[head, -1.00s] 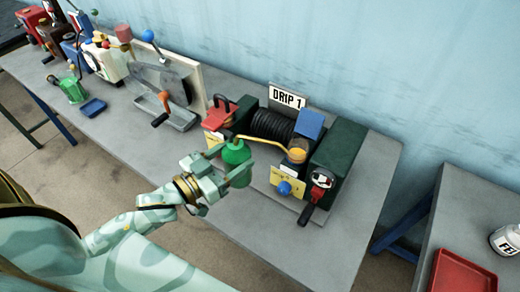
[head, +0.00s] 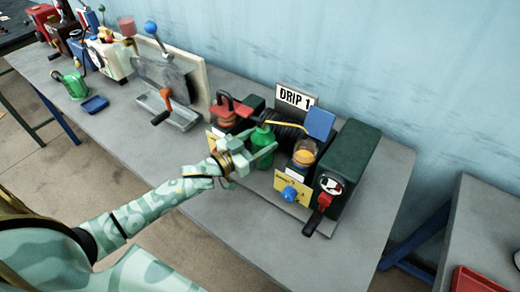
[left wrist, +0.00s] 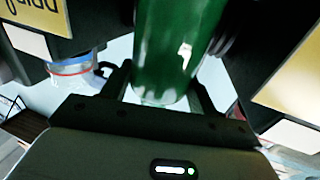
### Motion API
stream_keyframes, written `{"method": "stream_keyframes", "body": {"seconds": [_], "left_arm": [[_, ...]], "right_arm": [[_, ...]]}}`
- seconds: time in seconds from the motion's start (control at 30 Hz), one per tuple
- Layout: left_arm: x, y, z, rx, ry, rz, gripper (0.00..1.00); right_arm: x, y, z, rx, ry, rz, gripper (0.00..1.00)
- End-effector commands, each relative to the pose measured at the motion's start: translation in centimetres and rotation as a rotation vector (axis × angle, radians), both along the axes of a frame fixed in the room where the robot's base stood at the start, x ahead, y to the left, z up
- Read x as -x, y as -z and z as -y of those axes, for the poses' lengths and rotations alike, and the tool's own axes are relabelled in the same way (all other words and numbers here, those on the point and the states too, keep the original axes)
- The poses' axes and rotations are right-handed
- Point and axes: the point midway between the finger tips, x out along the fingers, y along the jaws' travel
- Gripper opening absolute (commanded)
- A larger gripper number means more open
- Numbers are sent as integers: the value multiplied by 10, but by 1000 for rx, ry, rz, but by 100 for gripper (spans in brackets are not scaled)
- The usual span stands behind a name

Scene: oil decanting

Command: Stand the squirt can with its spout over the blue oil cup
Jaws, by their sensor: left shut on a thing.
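The squirt can (head: 263,141) is green with a thin brass spout (head: 286,124). My left gripper (head: 262,148) is shut on its body, and the can looks about upright at the front of the drip machine. The can also fills the gap between the fingers in the left wrist view (left wrist: 168,45). The blue oil cup (head: 304,157) has an amber top, and its blue lid (head: 320,123) stands open. The spout runs right toward that lid, its end behind the cup's near rim; I cannot tell if its tip is over the opening. My right gripper is out of view.
A red-lidded cup (head: 232,118) stands left of the can. The bench front (head: 245,225) is clear.

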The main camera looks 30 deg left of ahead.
Motion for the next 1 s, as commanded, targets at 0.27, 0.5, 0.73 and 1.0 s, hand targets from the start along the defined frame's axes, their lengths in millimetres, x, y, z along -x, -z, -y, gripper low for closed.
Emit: {"method": "stream_keyframes", "body": {"seconds": [0.27,0.5,0.73,1.0], "left_arm": [[1,25,1,0,0,-3,33],[2,29,0,0,0,-5,65],[2,28,1,-1,0,-5,81],[15,25,-5,0,0,-7,81]], "right_arm": [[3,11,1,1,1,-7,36],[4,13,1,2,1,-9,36],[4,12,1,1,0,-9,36],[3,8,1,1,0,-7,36]]}}
